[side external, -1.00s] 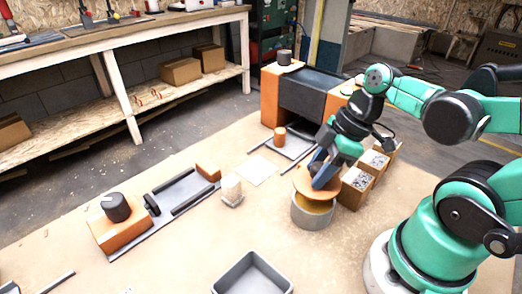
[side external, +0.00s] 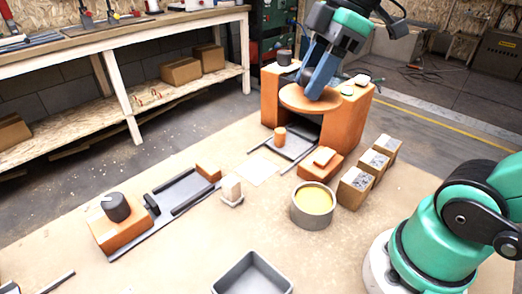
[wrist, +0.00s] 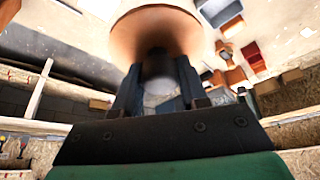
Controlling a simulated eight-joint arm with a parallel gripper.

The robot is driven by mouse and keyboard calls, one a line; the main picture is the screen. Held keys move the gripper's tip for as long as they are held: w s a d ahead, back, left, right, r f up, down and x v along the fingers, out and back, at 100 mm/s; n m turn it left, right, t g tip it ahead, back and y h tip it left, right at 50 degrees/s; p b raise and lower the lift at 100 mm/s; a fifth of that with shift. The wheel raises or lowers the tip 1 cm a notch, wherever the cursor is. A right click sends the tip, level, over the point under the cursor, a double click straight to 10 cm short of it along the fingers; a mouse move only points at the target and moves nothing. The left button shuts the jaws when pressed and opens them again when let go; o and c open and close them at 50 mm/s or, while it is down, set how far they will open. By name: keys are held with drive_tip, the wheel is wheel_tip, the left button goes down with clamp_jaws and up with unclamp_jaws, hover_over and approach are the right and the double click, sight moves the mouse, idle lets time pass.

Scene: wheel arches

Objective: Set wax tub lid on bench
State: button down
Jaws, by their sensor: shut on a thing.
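My gripper (side external: 317,82) is shut on the round orange-brown wax tub lid (side external: 301,102), high in the air. In the side view the lid overlaps the dark-topped orange block structure at the back; I cannot tell the gap between them. In the wrist view the lid (wrist: 140,32) fills the top middle, with its dark knob between the fingers (wrist: 156,85). The grey wax tub (side external: 312,214) stands uncovered on the tan bench top (side external: 170,262), showing yellow wax (side external: 313,200). The tub is well below and nearer than the gripper.
Several small boxes of grey bits (side external: 356,187) stand right of the tub. An orange block (side external: 318,168) lies behind it. A grey open tray (side external: 252,276) sits in front, and a white block (side external: 231,190) to the left. The orange structure (side external: 346,118) stands behind. The front-left bench top is mostly bare.

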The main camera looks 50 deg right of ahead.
drive_tip(key=w+a+f+n+g, duration=0.1)
drive_tip(key=w+a+f+n, duration=0.2)
drive_tip(key=a, duration=0.5)
drive_tip(key=w+a+f+n+g, duration=0.2)
drive_tip(key=a+n, duration=0.2)
drive_tip(key=a, duration=0.3)
drive_tip(key=shift+y, duration=0.5)
drive_tip(key=f, duration=1.4)
drive_tip(key=shift+w+a, duration=0.1)
drive_tip(key=shift+a, duration=0.1)
drive_tip(key=shift+f, duration=2.5)
drive_tip(key=shift+f, duration=0.1)
drive_tip(key=shift+c, duration=2.4)
unclamp_jaws()
